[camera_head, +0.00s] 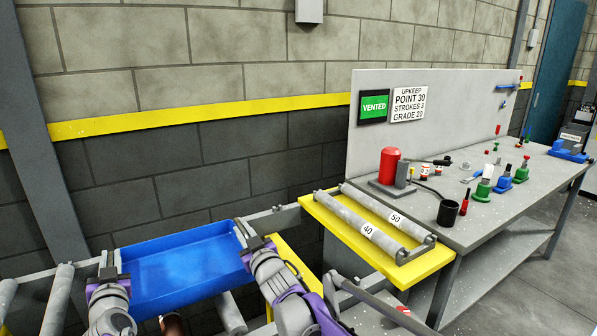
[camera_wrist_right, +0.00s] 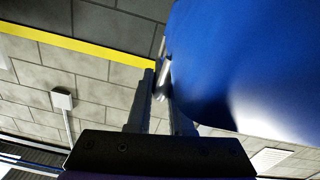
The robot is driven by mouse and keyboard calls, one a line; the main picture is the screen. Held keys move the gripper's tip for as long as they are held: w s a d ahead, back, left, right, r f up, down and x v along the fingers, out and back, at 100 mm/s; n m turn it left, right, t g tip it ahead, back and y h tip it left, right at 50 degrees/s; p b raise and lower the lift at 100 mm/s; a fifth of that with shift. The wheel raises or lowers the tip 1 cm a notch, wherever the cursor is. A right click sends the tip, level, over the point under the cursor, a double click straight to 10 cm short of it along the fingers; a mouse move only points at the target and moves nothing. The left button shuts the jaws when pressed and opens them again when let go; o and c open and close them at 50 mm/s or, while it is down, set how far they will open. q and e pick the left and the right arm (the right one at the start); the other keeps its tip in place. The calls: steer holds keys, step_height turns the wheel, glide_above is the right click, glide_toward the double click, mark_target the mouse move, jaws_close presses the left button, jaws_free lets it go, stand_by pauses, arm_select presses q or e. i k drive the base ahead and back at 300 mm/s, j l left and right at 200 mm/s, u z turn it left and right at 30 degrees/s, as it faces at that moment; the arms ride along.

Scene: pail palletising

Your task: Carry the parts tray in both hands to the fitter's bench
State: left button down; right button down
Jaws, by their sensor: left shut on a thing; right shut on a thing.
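The blue parts tray (camera_head: 185,268) is at the lower left of the head view, and its visible floor is bare. My left gripper (camera_head: 109,263) is shut on its left end. My right gripper (camera_head: 245,236) is shut on its right end. In the right wrist view the tray (camera_wrist_right: 245,65) fills the upper right, beside the right gripper's fingers (camera_wrist_right: 160,92). The tray is above grey rollers; I cannot tell whether it touches them. The fitter's bench (camera_head: 490,225) stands to the right, a grey top on legs.
A yellow shelf (camera_head: 435,264) carrying rollers marked 40 and 50 lies between the tray and the bench. The bench holds a red cylinder (camera_head: 389,165), a black cup (camera_head: 447,212) and several small tools and fittings. A block wall (camera_head: 240,140) runs behind.

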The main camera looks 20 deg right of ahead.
mark_target(536, 164)
steer(key=k+l+z, duration=0.15)
steer(key=l+z, duration=0.4)
steer(key=z, duration=0.25)
steer(key=l+z, duration=0.2)
steer(key=z, duration=0.15)
steer(key=l+z, duration=0.15)
steer(key=z, duration=0.25)
steer(key=l+z, duration=0.15)
steer(key=z, duration=0.25)
steer(key=i+l+z, duration=0.15)
steer(key=z, duration=0.25)
steer(key=i+z, duration=0.2)
steer(key=z, duration=0.15)
steer(key=i+l, duration=0.1)
steer(key=i, duration=1.6)
steer(key=i+l, duration=0.1)
steer(key=i, duration=1.6)
